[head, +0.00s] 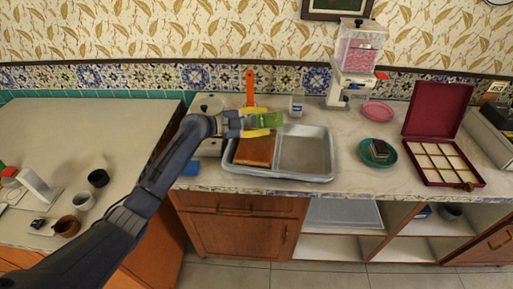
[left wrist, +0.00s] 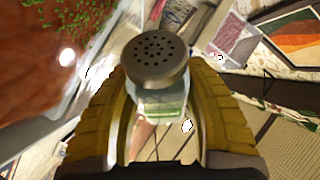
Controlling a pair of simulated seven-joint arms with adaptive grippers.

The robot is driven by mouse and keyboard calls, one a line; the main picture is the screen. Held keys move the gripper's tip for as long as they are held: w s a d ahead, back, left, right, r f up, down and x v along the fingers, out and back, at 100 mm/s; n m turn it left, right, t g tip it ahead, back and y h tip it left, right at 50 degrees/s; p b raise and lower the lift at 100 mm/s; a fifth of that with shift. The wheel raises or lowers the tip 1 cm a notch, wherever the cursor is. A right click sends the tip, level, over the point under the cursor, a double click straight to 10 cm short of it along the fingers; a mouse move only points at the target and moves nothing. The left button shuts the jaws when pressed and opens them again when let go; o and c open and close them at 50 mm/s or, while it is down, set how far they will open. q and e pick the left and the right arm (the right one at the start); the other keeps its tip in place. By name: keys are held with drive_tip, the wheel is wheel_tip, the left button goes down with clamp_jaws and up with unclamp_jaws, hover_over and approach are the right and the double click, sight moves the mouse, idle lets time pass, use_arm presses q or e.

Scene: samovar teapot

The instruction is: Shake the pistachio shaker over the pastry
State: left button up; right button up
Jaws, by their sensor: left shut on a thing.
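The pistachio shaker (head: 265,121) is a clear container with green contents, held on its side above the tray in the head view. In the left wrist view the shaker (left wrist: 155,62) shows its dark cap with holes. My left gripper (head: 262,123) is shut on the shaker, with yellow fingers (left wrist: 165,95) on both sides of it. The pastry (head: 255,151) is a brown slab in the left compartment of a metal tray (head: 278,179). In the left wrist view the pastry (left wrist: 40,60) has green bits scattered on it. My right gripper is not in view.
The tray's right compartment (head: 306,155) is empty. An orange-handled tool (head: 250,88) and a small jar (head: 296,105) stand behind the tray. To the right are a dispenser (head: 355,60), a pink plate (head: 378,111), a green plate (head: 366,156) and an open red box (head: 440,115).

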use_arm(q)
drive_tip(key=s+d, duration=0.4)
drive_tip(key=s, duration=0.4)
drive_tip(key=shift+s+d, duration=0.2)
drive_tip(key=shift+d, duration=0.05)
idle(0.5)
idle(0.9)
drive_tip(key=a, duration=0.6)
drive_tip(key=shift+w+a, duration=0.35)
drive_tip(key=shift+r, duration=0.1)
idle(0.3)
